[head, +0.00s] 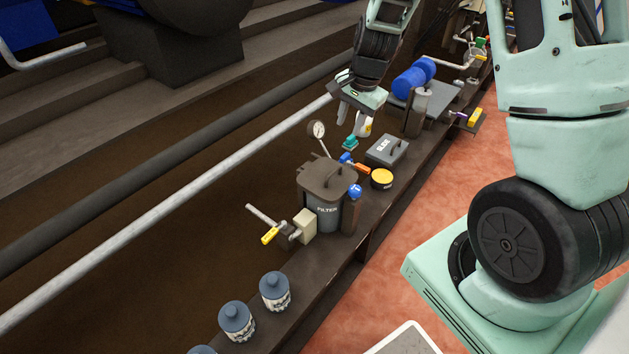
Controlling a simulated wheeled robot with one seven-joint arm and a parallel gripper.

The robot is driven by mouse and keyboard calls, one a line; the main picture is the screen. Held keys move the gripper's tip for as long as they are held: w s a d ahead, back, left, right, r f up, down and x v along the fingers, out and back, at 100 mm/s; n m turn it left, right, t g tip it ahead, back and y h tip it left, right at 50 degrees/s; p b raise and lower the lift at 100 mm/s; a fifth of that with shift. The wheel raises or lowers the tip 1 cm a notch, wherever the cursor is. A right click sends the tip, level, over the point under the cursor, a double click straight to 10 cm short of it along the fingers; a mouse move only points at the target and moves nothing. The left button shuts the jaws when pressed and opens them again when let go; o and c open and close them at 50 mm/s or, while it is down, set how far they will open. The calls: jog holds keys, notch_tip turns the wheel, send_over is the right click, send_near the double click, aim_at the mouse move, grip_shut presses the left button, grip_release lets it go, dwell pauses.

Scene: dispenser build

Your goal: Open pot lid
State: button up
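A dark pot marked FILTER (322,215) stands upright on the narrow bench near the middle of the head view. Its brown lid (326,176) is on top, with a raised handle, and looks closed. My gripper (352,120) is above and beyond the pot, to the upper right, apart from the lid. One grey finger points down. A white and teal thing (362,127) shows at or just behind the other side of the gripper, and I cannot tell whether it is held. The gap between the fingers is not clear.
A gauge (317,130) rises behind the pot. A grey SLIDE box (387,150), a yellow-topped tin (382,179) and a blue knob (355,191) are close on the right. A yellow-handled valve (271,235) and jars (275,291) are in front. A long pipe (170,225) runs at left.

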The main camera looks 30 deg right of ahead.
aim_at(334, 171)
jog(key=w+f+b, duration=0.1)
jog(key=f, duration=0.4)
jog(key=w+f+b, duration=0.1)
jog(key=f, duration=0.5)
jog(key=w+a+f+b, duration=0.1)
jog(key=f, duration=0.5)
jog(key=shift+w, duration=0.1)
jog(key=shift+c, duration=0.3)
grip_shut()
